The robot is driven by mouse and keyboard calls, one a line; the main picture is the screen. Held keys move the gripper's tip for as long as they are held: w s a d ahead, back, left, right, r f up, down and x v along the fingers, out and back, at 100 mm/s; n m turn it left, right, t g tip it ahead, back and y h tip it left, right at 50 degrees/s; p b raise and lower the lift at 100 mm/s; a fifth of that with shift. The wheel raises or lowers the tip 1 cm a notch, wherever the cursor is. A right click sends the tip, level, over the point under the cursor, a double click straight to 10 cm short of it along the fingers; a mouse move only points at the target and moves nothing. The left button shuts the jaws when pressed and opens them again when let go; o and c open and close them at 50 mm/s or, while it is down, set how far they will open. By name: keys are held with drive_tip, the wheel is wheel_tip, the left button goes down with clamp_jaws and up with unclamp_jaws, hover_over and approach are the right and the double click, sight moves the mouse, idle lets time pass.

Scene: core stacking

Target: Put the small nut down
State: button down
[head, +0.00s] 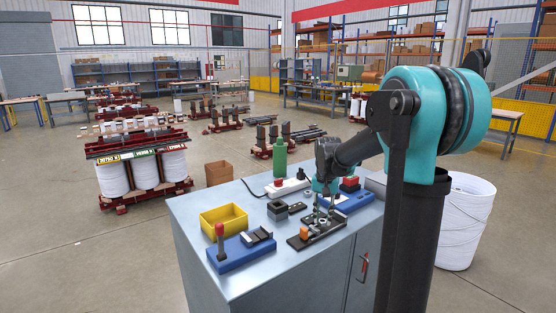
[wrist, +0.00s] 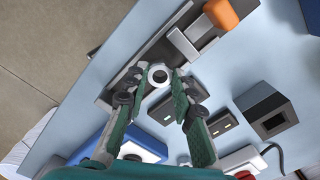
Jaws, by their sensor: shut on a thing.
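The small nut (wrist: 158,74) is a pale ring with a dark hole, seen in the wrist view between my fingertips. My gripper (wrist: 159,82) is shut on it, one green-padded finger on each side. In the head view my gripper (head: 322,207) points down over the dark tray (head: 331,231) at the right part of the cabinet top; the nut is too small to make out there. In the wrist view the tray (wrist: 113,84) lies behind the nut. I cannot tell whether the nut touches it.
An orange block (wrist: 221,14) sits beside the grey pieces on the tray. A dark hollow block (wrist: 267,114) and small flat dark blocks (wrist: 221,123) stand nearby. A yellow bin (head: 224,219), a blue base with a red handle (head: 240,253) and a green bottle (head: 280,160) share the top.

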sight(322, 220)
drive_tip(key=shift+r, duration=3.3)
